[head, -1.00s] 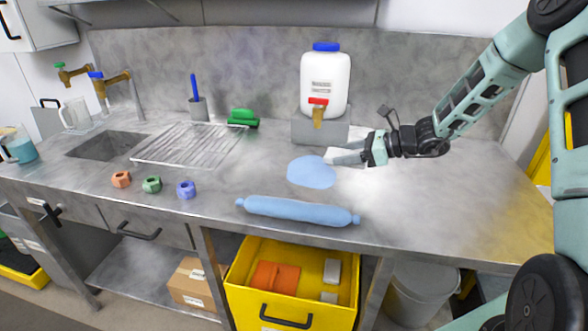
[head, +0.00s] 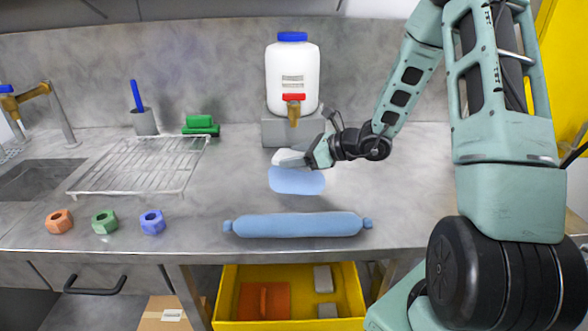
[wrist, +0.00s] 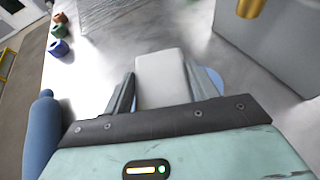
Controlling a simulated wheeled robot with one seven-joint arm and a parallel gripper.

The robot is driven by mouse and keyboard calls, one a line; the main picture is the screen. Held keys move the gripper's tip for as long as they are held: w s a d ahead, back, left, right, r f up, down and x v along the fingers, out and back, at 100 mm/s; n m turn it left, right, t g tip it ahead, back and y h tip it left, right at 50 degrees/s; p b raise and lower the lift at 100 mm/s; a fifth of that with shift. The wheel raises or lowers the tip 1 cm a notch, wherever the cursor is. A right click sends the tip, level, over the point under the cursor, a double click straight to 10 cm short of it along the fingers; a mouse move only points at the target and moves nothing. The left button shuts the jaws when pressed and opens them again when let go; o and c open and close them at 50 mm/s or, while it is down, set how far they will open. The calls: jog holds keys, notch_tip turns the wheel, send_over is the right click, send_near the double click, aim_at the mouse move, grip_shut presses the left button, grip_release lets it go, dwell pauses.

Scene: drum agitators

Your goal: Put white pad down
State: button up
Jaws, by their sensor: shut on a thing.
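The white pad (head: 289,158) is a small pale block held between the fingers of my gripper (head: 308,155). In the wrist view the pad (wrist: 160,75) sits between the two dark fingers of my gripper (wrist: 165,88), pointing forward. The gripper is shut on it, just behind and above a light blue flat patch (head: 297,182) on the steel counter. The blue patch also shows beside the right finger in the wrist view (wrist: 215,78). I cannot tell whether the pad touches the counter.
A blue roll (head: 298,225) lies along the counter's front. A white jug (head: 293,80) with a brass tap stands on a grey block (head: 280,132) behind the gripper. Orange (head: 59,221), green (head: 105,222) and blue (head: 152,222) nuts sit front left. A wire rack (head: 140,165) lies left; bare counter lies right.

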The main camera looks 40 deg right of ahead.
aim_at(296, 176)
jog(key=shift+f, duration=1.95)
jog(key=shift+f, duration=0.2)
jog(key=o, duration=0.9)
jog(key=shift+o, duration=0.2)
jog(key=shift+r, duration=0.1)
